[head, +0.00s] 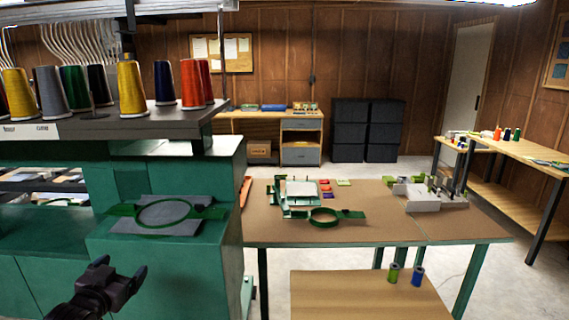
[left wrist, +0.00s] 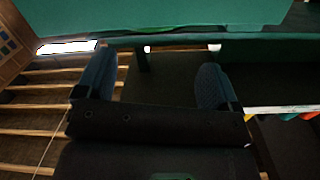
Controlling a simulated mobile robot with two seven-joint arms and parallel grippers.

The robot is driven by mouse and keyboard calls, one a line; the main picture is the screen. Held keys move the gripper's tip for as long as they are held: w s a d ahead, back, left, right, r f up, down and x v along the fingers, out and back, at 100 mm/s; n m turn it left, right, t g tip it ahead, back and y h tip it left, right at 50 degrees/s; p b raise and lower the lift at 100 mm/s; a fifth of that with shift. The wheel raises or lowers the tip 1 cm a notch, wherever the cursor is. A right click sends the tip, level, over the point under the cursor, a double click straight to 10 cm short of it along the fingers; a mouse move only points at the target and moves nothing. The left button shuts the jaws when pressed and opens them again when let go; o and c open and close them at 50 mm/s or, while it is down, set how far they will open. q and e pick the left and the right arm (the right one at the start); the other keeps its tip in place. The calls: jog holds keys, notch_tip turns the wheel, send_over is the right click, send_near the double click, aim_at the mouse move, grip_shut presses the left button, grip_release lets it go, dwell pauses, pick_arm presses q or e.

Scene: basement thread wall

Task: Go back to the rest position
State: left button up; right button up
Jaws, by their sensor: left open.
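My left gripper (head: 120,276) shows at the lower left of the head view, in front of the green machine cabinet (head: 160,268). Its two fingers stand apart with nothing between them. The left wrist view also shows the open left gripper (left wrist: 158,88), with dark space and a green edge beyond its fingertips. A green embroidery hoop (head: 163,212) lies on a grey plate on top of the cabinet, above and beyond the gripper. My right gripper is in neither view.
Thread cones (head: 130,88) stand on the machine's upper shelf. A brown worktable (head: 380,225) holds another green hoop (head: 324,217) and a white fixture (head: 430,194). A low wooden table (head: 350,295) with two spools (head: 393,273) stands in front. Floor shows clear beyond the worktable.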

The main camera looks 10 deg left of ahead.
pick_arm(q)
jog(key=s+d+f+g, duration=0.1)
jog(key=s+d+f, duration=0.4)
jog(key=s+f, duration=0.3)
jog(key=s+d+f+g, duration=0.2)
jog(key=s+d+f, duration=0.3)
jog(key=s+f, duration=0.2)
jog(key=s+d+f+g+h, duration=0.1)
jog(key=s+d+f+g, duration=0.1)
jog(key=s+d+f, duration=0.3)
jog(key=s+f, duration=0.3)
jog(key=f, duration=0.1)
jog(key=shift+s+d+f+n, duration=0.2)
jog(key=shift+s+d+n, duration=0.1)
jog(key=shift+n, duration=0.1)
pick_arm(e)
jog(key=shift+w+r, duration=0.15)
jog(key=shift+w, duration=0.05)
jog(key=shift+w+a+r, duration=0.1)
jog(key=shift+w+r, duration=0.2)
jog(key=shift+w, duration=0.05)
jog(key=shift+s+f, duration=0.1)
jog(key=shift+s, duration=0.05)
